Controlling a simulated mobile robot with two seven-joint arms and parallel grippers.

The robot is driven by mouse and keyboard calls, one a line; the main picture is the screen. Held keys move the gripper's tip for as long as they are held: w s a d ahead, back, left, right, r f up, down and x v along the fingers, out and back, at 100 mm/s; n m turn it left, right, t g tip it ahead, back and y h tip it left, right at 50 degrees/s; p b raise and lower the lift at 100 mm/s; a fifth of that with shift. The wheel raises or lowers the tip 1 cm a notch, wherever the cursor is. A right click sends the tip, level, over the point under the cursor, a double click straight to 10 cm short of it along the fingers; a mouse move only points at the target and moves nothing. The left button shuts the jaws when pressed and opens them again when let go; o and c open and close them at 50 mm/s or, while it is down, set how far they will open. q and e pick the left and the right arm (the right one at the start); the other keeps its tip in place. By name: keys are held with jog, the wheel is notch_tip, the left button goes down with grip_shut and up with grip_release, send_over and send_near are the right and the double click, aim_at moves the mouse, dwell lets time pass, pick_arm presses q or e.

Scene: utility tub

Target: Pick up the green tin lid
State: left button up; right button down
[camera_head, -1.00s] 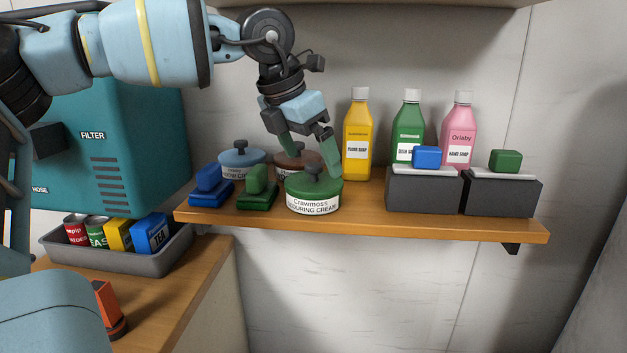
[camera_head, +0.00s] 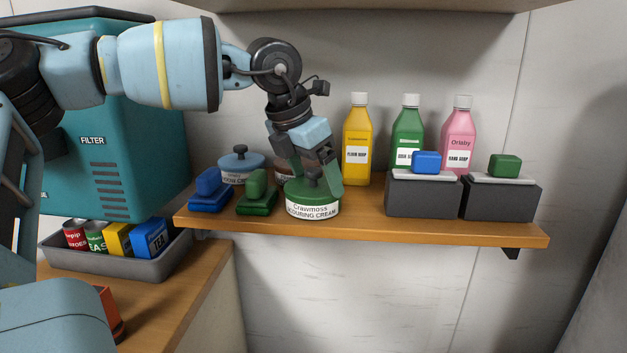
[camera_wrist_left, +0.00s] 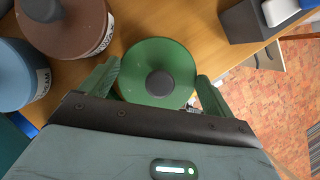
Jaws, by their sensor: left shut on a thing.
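The green tin lid (camera_head: 300,191) with its dark round knob sits on the tin labelled Crawmoss scouring cream (camera_head: 313,210), at the shelf's front. My left gripper (camera_head: 313,178) comes down over it from above, its green fingers on either side. In the left wrist view the lid (camera_wrist_left: 160,58) lies between the two fingertips of the gripper (camera_wrist_left: 158,82), which is shut on its rim. I see no clear gap between lid and tin. My right gripper is not in view.
A blue-lidded tin (camera_head: 242,160) and a brown-lidded tin (camera_wrist_left: 75,25) stand behind. Blue (camera_head: 210,192) and green (camera_head: 257,195) brushes or blocks lie to the left. Bottles (camera_head: 357,140) and two grey boxes (camera_head: 424,195) stand right. The upper shelf (camera_head: 400,5) overhangs.

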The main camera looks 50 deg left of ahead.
aim_at(318, 169)
pick_arm(q)
jog(key=shift+r, duration=0.1)
jog(key=shift+r, duration=0.5)
jog(key=v, duration=0.2)
jog(key=shift+d+r+b, duration=0.2)
jog(key=shift+r+b, duration=0.15)
jog(key=s+d+b, duration=0.1)
jog(key=s+d, duration=0.1)
jog(key=s, duration=0.5)
jog(key=s+d+r+b, duration=0.1)
jog(key=s+d, duration=0.2)
jog(key=s, duration=0.4)
jog(key=shift+s, duration=0.15)
jog(key=shift+r, duration=0.15)
jog(key=shift+a, duration=0.15)
